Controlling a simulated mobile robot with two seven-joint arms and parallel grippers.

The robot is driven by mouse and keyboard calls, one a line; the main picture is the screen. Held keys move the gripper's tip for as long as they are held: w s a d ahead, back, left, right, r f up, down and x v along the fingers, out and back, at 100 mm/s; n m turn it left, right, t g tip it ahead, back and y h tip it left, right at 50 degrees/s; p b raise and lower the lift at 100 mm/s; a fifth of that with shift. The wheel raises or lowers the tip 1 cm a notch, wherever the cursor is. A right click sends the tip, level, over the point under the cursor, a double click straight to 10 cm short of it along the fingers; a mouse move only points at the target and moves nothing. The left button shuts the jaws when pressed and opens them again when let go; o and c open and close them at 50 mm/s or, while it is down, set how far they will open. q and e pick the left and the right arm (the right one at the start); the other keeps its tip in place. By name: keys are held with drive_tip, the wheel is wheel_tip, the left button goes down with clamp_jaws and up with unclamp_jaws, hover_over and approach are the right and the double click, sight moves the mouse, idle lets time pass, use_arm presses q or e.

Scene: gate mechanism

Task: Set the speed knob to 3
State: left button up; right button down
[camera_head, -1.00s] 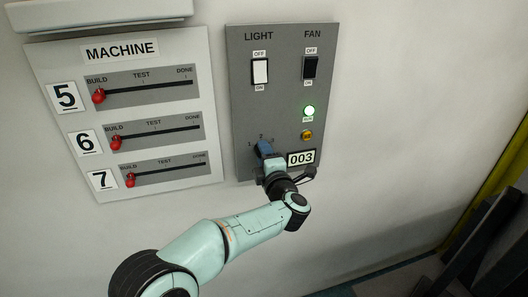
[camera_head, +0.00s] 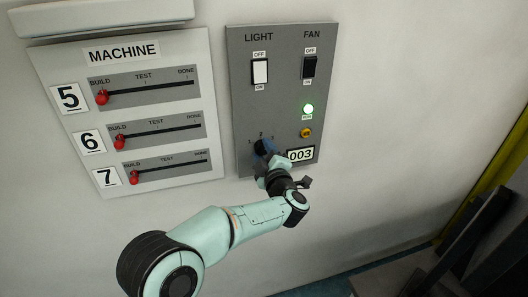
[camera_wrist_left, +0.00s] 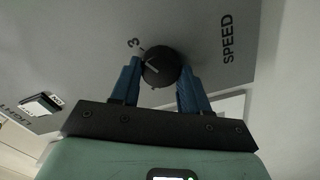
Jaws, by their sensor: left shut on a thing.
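The black round speed knob (camera_wrist_left: 160,67) sits on the grey panel (camera_head: 240,105), below the light switch. In the left wrist view it is between the blue fingers of my left gripper (camera_wrist_left: 154,76), which is shut on it. A white mark shows on the knob's face, and a printed 3 (camera_wrist_left: 134,43) stands just beside the knob. I cannot tell exactly whether the mark lines up with the 3. My right gripper is not in view.
The panel also holds a white light switch (camera_head: 260,71), a black fan switch (camera_head: 310,67), a lit green lamp (camera_head: 308,109), a yellow button (camera_head: 306,133) and a 003 plate (camera_head: 300,155). A machine board (camera_head: 60,65) with red sliders hangs to the left. The wall at right is bare.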

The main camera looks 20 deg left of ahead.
use_arm(q)
drive_tip(key=o, duration=1)
drive_tip(key=shift+o, duration=0.2)
drive_tip(key=shift+s+d+f, duration=0.1)
drive_tip(key=shift+s+d, duration=0.2)
drive_tip(key=shift+s, duration=0.1)
drive_tip(key=b+v, duration=0.3)
drive_tip(key=v, duration=0.9)
drive_tip(key=shift+s, duration=0.2)
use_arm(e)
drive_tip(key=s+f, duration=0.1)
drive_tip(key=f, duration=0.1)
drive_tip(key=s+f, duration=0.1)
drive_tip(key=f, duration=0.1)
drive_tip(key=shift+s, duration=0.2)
use_arm(q)
drive_tip(key=shift+d, duration=0.1)
